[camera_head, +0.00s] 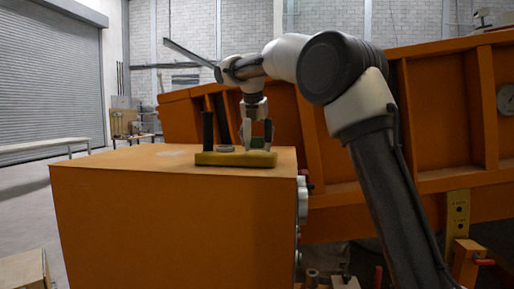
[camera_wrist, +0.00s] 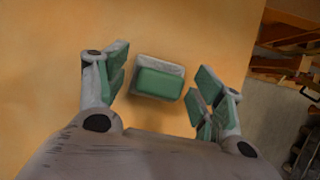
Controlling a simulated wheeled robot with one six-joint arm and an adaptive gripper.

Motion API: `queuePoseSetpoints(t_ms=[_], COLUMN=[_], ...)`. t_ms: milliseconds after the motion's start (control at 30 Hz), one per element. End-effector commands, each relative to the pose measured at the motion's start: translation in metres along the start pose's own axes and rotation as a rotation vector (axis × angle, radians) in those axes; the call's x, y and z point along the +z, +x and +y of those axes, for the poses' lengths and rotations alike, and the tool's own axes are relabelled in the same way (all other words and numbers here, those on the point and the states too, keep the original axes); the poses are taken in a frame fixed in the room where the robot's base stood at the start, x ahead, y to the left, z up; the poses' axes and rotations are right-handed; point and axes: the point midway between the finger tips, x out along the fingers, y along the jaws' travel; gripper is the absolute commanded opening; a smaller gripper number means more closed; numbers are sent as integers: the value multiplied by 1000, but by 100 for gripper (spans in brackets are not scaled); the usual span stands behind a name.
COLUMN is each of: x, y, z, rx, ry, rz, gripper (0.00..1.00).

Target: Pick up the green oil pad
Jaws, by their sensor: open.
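The green oil pad (camera_wrist: 160,84) is a small green block with a grey-white back part, lying on the orange surface (camera_wrist: 50,60) in the wrist view. My gripper (camera_wrist: 164,80) is open, with its green-lined fingers to the left and right of the pad and apart from it. In the head view my gripper (camera_head: 257,133) points down over the top of the orange cabinet (camera_head: 170,225). A bit of green (camera_head: 258,143) shows between the fingers there; its lower part is hidden behind a yellow block (camera_head: 235,159).
A black upright post (camera_head: 208,130) and a grey disc (camera_head: 225,148) are by the yellow block, left of my gripper. The large orange sandbed frame (camera_head: 440,110) stands behind and right. The cabinet top's left part is mostly clear. The wrist view shows the cabinet's edge at right.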

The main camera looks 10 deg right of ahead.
Motion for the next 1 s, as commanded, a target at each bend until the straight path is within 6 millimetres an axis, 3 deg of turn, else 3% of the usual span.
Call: queuePoseSetpoints(t_ms=[167, 433, 767, 1000], x=[0, 0, 1, 12], y=[0, 0, -2, -27], z=[0, 0, 0, 0], rx=[0, 0, 0, 2], ry=[0, 0, 0, 1], rz=[0, 0, 0, -2], gripper=[66, 19, 19, 19])
